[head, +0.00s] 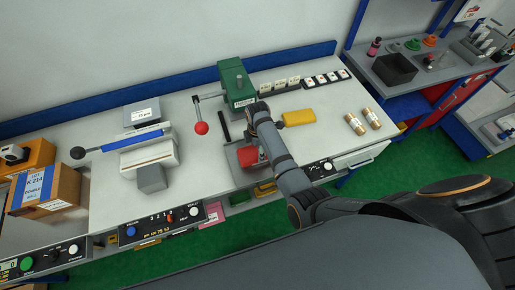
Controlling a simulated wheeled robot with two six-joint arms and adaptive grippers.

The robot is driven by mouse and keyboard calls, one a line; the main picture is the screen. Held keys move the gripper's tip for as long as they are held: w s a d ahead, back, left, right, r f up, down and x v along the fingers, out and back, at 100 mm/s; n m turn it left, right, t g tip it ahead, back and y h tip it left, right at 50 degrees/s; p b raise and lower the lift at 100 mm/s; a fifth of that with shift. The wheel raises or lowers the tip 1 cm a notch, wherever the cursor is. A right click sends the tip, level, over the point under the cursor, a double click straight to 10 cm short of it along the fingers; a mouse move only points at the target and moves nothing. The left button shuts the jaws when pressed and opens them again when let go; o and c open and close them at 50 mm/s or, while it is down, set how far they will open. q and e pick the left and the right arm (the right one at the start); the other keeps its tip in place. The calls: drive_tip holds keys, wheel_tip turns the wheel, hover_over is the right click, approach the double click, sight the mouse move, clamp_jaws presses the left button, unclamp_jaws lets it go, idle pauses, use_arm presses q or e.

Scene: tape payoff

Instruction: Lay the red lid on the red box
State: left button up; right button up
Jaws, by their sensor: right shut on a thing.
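A red piece (247,156) shows just left of my right forearm, at the front middle of the bench, with grey surfaces around it. I cannot tell whether it is the lid, the box or both together. My right gripper (258,152) is shut at this red piece, apparently on the red lid. My wrist and forearm hide most of the gripper and the right side of the red piece. Whether the lid touches the box is hidden. My left gripper is not in view.
A green machine (236,84) with a red-knobbed lever (201,128) stands behind. A yellow block (299,117) and small rolls (355,124) lie to the right. A grey press (140,150) and cardboard box (44,192) are at left. Bare bench lies between press and arm.

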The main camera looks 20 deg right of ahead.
drive_tip(key=o, duration=1.2)
wheel_tip(320, 180, up, 8)
drive_tip(key=shift+f, duration=0.25)
